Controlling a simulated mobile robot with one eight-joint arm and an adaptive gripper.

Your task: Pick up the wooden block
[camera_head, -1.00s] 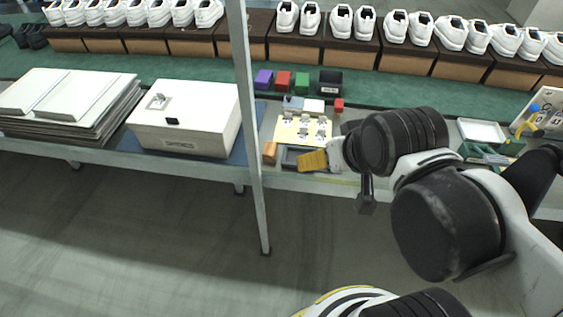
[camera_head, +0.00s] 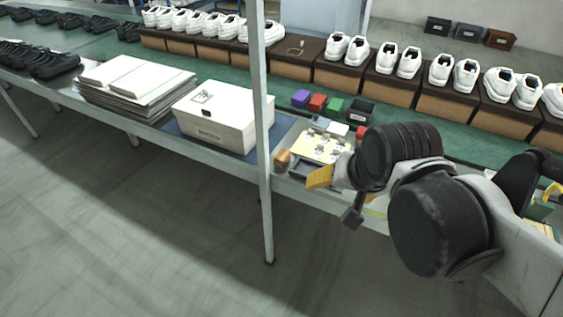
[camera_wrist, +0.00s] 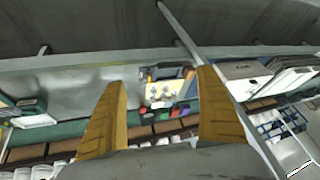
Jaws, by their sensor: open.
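The wooden block (camera_head: 282,160) is a small orange-brown piece. It stands near the front edge of the workbench, just right of the metal post in the head view. My gripper (camera_head: 320,178) has yellow fingers and is to the right of the block and nearer the camera, apart from it. In the wrist view my gripper (camera_wrist: 162,80) is spread open with nothing between its fingertips. Beyond the fingers lies the yellow board with white pieces.
A metal post (camera_head: 262,120) rises just left of the block. A white box (camera_head: 225,120) stands further left. The yellow board (camera_head: 322,148) lies behind the gripper, with purple, red and green blocks (camera_head: 318,102) and a dark bin (camera_head: 360,112) beyond. White shoes line the back.

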